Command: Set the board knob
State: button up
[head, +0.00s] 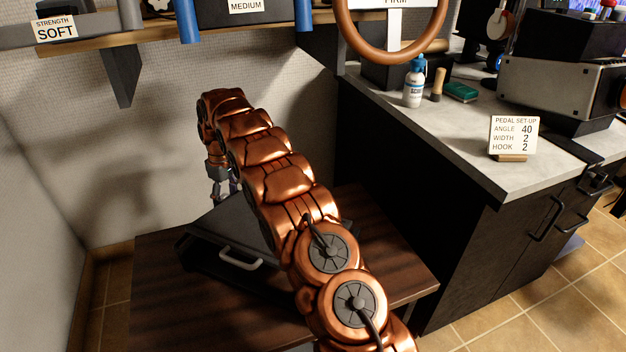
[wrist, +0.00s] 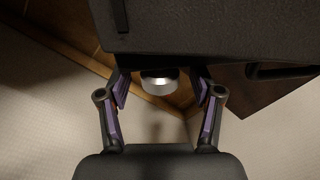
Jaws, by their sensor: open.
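In the wrist view, a silver round knob (wrist: 159,82) sticks out from under the edge of a dark grey board (wrist: 200,30). My gripper (wrist: 160,88) is open, with one purple-padded finger on each side of the knob. Gaps show between the fingers and the knob, and I see no contact. In the head view, the dark board (head: 222,228) lies tilted on a low brown wooden table, with a light handle (head: 240,258) at its front. My gripper (head: 222,187) is at the board's far side, partly behind my copper arm. The knob is hidden there.
A card (head: 514,137) on the counter at right reads "Pedal set-up, angle 40, width 2, hook 2". A shelf (head: 130,40) with labelled items runs above. The wooden table (head: 155,265) is bare at its left front.

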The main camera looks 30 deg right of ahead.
jog(key=shift+s+f+t+h+b, duration=0.15)
jog(key=shift+t+h+b, duration=0.45)
jog(key=shift+b, duration=1.3)
jog(key=shift+a+b, duration=0.1)
jog(key=shift+b, duration=0.25)
